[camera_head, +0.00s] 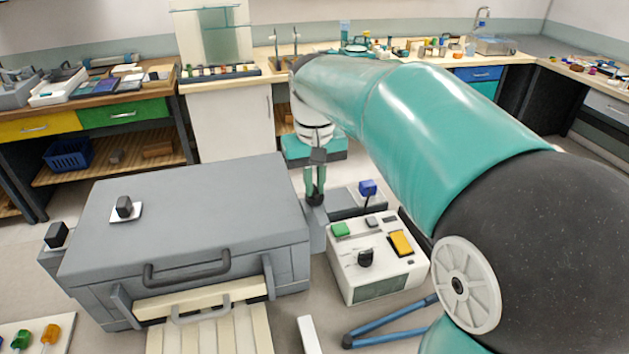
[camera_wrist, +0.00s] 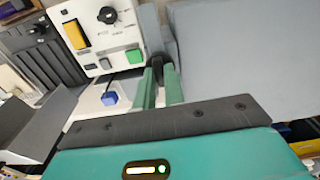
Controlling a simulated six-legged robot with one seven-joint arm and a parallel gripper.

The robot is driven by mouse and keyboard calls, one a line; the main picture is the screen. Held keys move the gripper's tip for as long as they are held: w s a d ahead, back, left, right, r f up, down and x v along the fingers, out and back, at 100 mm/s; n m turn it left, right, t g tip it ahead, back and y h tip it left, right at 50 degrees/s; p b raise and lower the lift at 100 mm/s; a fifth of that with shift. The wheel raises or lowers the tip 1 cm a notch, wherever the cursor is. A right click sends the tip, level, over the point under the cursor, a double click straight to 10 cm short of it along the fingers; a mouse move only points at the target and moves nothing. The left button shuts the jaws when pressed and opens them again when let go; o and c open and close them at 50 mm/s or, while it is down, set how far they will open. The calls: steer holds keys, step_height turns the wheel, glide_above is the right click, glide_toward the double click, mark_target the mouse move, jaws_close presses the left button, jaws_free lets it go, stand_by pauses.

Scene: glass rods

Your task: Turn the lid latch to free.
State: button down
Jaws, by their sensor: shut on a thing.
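A large grey box with a closed lid (camera_head: 200,200) stands in the head view, with a handle on its front. My gripper (camera_head: 315,190) points down at the box's right side, its green fingers shut on a small dark knob (camera_head: 316,200), which looks to be the lid latch. In the wrist view the fingers (camera_wrist: 160,85) close around the dark knob (camera_wrist: 157,64) beside the grey lid (camera_wrist: 225,55). The fingers hide part of the knob, and its turn angle cannot be told. Another black knob (camera_head: 124,206) sits on a white plate on the lid.
A white control box (camera_head: 375,268) with a black dial and green and yellow buttons stands just right of the gripper. A blue-topped lever (camera_head: 368,188) rises behind it. A black knob (camera_head: 57,235) sits at the grey box's left side. Benches line the back.

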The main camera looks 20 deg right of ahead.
mark_target(315, 188)
steer(key=shift+r, duration=0.1)
steer(key=c, duration=1.5)
jaws_free()
step_height(315, 188, up, 14)
steer(key=shift+f, duration=0.15)
steer(key=s+f+t, duration=0.2)
steer(key=s+f, duration=0.3)
steer(key=s, duration=0.1)
steer(key=s+f+t, duration=0.1)
steer(key=s+f, duration=0.5)
steer(key=s+f+t, duration=0.2)
steer(key=s+f, duration=0.4)
steer(key=s, duration=0.1)
steer(key=shift+d+t, duration=0.1)
steer(key=shift+t, duration=0.2)
